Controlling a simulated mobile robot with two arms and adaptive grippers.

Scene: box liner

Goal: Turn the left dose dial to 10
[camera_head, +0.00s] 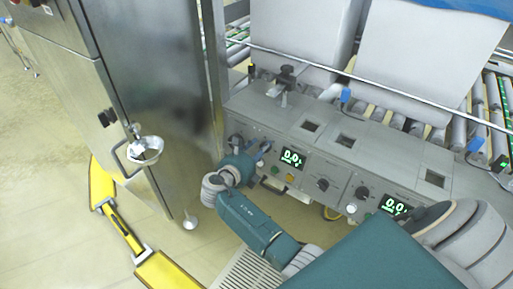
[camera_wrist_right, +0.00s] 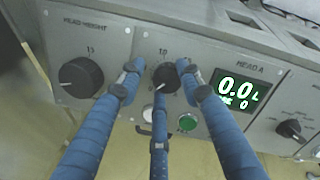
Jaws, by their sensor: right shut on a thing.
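The left dose dial (camera_wrist_right: 166,75) is a black knob on the grey HEAD A panel, with the number 10 above it in the right wrist view. My right gripper (camera_wrist_right: 158,72) has its blue fingers closed around this dial, two at its sides and one below. The dial's pointer is partly hidden by the fingers. The HEAD A display (camera_wrist_right: 238,92) beside it reads 0.0 L, with a smaller 0 below. In the head view my right gripper (camera_head: 262,150) is at the panel just left of that display (camera_head: 292,158), covering the dial. My left gripper is not in view.
White (camera_wrist_right: 147,114) and green (camera_wrist_right: 187,122) buttons sit below. Further right are another knob (camera_head: 322,184) and a second display (camera_head: 395,206). A steel cabinet (camera_head: 160,90) stands close on the left.

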